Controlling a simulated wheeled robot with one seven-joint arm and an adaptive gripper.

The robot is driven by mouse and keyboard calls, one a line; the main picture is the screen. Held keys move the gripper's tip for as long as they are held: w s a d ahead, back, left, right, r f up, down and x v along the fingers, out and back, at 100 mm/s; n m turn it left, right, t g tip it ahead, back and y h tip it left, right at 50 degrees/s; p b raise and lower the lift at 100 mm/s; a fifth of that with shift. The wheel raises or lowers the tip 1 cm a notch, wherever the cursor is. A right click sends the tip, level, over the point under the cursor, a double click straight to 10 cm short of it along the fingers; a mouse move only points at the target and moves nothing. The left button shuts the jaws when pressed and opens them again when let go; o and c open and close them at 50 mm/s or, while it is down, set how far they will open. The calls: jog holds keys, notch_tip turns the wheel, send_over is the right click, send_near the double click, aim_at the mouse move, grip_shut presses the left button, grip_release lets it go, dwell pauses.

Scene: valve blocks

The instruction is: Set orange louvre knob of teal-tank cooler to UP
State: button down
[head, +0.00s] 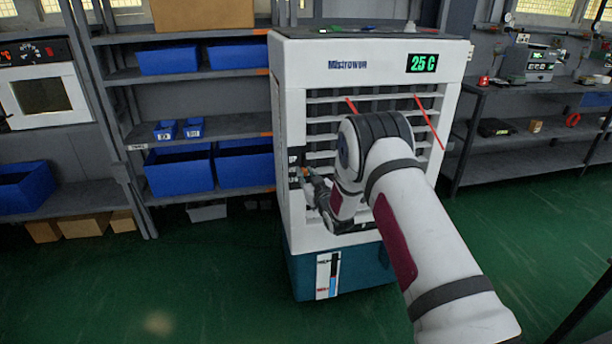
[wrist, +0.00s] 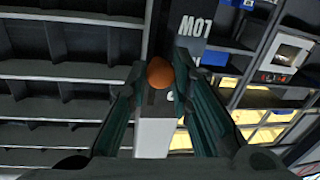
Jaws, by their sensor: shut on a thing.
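The cooler (head: 298,120) is a white cabinet with a louvred front, a display reading about 25 C and a teal tank (head: 365,272) at its base. The orange knob (wrist: 160,72) shows in the wrist view between my gripper's fingertips (wrist: 160,80). The fingers are shut on it, one on each side. A dark panel beside it carries the word LOW, upside down in this view. In the head view my gripper (head: 308,177) is at the cooler's left front edge, by a dark control strip. My arm covers part of the louvres. The knob's setting cannot be read.
Shelves with blue bins (head: 180,170) stand left of the cooler. A bench (head: 525,135) with instruments is on the right. Two thin red strips (head: 430,122) show at the louvres. Green floor (head: 190,285) is clear in front of the cooler.

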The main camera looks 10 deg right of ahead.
jog(key=shift+r+p, duration=0.5)
jog(key=shift+r, duration=1.85)
jog(key=c, duration=1.5)
grip_release()
jog(key=shift+r, duration=0.1)
jog(key=shift+o, duration=0.4)
jog(key=shift+f, duration=0.2)
jog(key=shift+s, duration=0.25)
jog(key=s+d, duration=0.2)
jog(key=s, duration=0.9)
jog(key=shift+s, duration=0.15)
